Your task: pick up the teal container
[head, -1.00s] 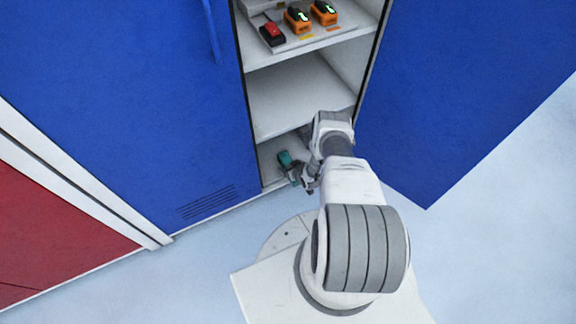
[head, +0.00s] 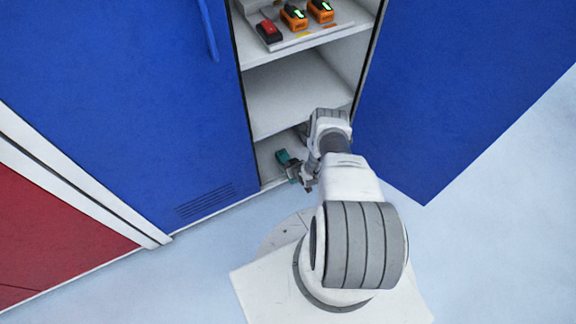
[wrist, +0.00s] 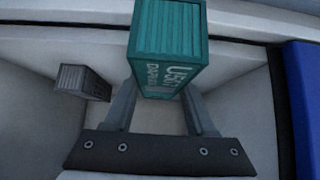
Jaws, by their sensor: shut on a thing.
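The teal container (wrist: 168,40) is a small ribbed box with pale lettering on one side. It sits between the two fingers of my gripper (wrist: 160,95), which is shut on it. In the head view the teal container (head: 287,160) shows small at the bottom compartment of the open cabinet, just left of my gripper (head: 301,174). My wrist hides part of that compartment. I cannot tell whether the container is clear of the floor of the compartment.
A grey ribbed container (wrist: 83,82) lies left of my gripper in the wrist view. The middle shelf (head: 290,95) is bare. The upper shelf holds a red device (head: 269,31) and two orange devices (head: 294,17). Blue doors (head: 450,100) flank the opening.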

